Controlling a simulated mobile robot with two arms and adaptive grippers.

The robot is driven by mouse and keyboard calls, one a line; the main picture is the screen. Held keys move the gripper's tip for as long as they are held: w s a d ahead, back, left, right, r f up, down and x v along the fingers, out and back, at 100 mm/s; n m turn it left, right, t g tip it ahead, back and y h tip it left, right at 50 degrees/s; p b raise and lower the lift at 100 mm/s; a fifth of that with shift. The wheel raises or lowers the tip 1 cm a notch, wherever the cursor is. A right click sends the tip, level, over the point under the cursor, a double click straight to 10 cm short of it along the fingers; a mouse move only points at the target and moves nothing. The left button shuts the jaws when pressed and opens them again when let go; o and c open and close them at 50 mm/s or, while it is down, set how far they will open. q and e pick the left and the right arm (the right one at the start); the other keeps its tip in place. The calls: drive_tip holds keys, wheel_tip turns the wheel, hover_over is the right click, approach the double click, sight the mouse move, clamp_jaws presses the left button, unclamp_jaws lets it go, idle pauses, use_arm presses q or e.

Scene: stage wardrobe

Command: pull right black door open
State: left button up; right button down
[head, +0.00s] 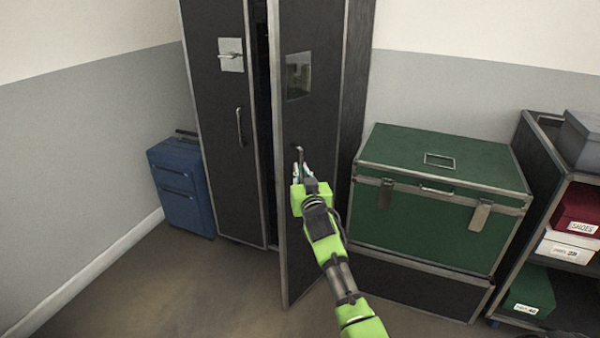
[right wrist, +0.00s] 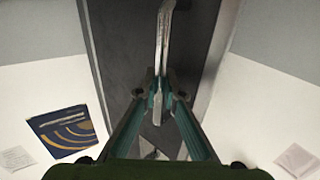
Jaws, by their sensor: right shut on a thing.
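The right black door (head: 305,115) of the tall wardrobe case stands ajar, its left edge swung out toward me, with a dark gap between it and the left black door (head: 222,130). My right gripper (head: 299,172) is shut on the right door's handle (head: 299,154). In the right wrist view the fingers (right wrist: 160,95) close on the metal handle bar (right wrist: 162,45), with the dark door panel (right wrist: 120,40) behind it. The left door looks closed and has its own handle (head: 240,127) and a latch plate (head: 231,55). My left gripper is not in view.
A green trunk (head: 440,160) on a black case stands to the right of the wardrobe. A shelf (head: 545,135) with shoe boxes is at the far right. A blue suitcase (head: 180,190) stands left of the wardrobe. The floor (head: 190,295) in front is clear.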

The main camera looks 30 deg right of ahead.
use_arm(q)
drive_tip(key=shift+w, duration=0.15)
use_arm(e)
drive_tip(key=c, duration=2.4)
unclamp_jaws()
drive_tip(key=shift+c, duration=0.2)
drive_tip(key=v, duration=1.2)
